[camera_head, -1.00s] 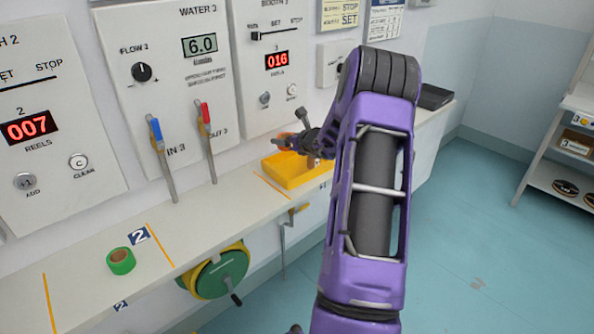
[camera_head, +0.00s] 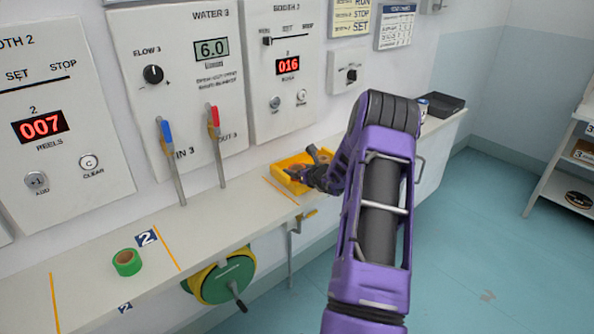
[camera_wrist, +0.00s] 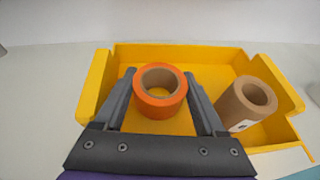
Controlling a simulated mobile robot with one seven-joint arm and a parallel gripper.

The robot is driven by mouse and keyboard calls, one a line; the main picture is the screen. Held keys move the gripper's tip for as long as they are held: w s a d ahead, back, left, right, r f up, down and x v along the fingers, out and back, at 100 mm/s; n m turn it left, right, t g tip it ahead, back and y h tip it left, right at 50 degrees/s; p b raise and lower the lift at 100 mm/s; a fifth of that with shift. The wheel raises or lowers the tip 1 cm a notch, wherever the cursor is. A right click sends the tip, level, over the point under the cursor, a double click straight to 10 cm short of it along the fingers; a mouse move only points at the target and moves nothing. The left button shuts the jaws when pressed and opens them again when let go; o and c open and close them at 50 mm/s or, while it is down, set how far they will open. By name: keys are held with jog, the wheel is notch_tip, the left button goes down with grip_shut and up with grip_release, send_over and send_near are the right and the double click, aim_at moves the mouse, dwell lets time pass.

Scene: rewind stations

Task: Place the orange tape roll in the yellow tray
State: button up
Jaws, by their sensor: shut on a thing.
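The orange tape roll (camera_wrist: 160,105) sits between the two fingers of my gripper (camera_wrist: 161,80), which is shut on it. The roll's round opening faces up in the wrist view. The yellow tray (camera_wrist: 85,88) lies around and beneath the roll, with its walls on the far side and both sides. I cannot tell whether the roll touches the tray floor. In the head view my gripper (camera_head: 300,174) is low over the yellow tray (camera_head: 284,165), and my gripper and wrist hide most of the tray's inside.
A brown cardboard roll (camera_wrist: 245,104) is in the tray's right side, close to my right finger. A green tape roll (camera_head: 127,262) lies on the counter (camera_head: 90,288) at the left. Blue (camera_head: 168,140) and red (camera_head: 214,125) levers stand behind the counter. A dark bin (camera_head: 441,105) is farther right.

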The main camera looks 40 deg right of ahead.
jog(key=shift+f, duration=0.2)
jog(key=o, duration=1.1)
jog(key=shift+r, duration=0.25)
jog(key=v, duration=1.2)
jog(key=shift+p, duration=0.3)
